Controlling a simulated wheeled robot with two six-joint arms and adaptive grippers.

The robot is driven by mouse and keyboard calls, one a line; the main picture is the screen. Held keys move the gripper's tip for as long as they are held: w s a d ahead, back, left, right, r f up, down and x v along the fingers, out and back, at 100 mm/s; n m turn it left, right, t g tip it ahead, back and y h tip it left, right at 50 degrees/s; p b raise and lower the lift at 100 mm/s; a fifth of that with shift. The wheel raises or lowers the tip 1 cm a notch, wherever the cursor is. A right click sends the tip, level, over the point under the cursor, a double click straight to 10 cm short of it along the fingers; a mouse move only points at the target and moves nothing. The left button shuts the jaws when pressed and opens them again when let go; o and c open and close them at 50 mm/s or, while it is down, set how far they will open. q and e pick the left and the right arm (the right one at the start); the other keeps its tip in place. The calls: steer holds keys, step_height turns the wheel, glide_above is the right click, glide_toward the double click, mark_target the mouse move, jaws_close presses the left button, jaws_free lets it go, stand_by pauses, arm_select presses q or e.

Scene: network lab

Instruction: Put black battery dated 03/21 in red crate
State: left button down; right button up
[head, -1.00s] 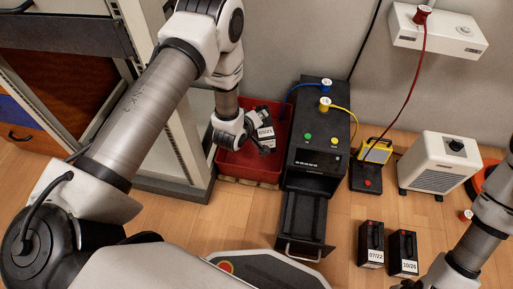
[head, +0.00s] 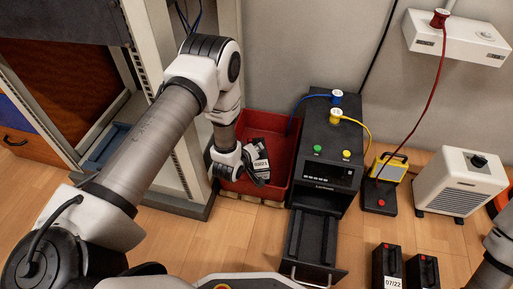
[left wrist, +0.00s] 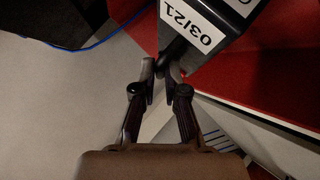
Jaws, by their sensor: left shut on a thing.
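The black battery (head: 261,152) has a white label, which reads 03/21 in the left wrist view (left wrist: 215,28). My left gripper (head: 249,168) is shut on it at one end; the fingertips (left wrist: 166,68) meet on it in the left wrist view. The battery hangs tilted over the red crate (head: 279,186), within its rim as seen in the head view. I cannot tell how far it is above the crate's floor. My right gripper is out of view; only part of my right arm shows at the right edge.
A black unit (head: 327,150) with blue and yellow plugs and a pulled-out tray (head: 312,240) stands right of the crate. A grey rack post (head: 165,100) is close on the left. Two more black batteries (head: 386,264) stand on the floor, lower right.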

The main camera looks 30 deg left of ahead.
arm_select(q)
step_height(320, 180, down, 3)
steer(key=shift+b, duration=0.75)
steer(key=shift+w+r, duration=0.1)
steer(key=c, duration=1.2)
jaws_free()
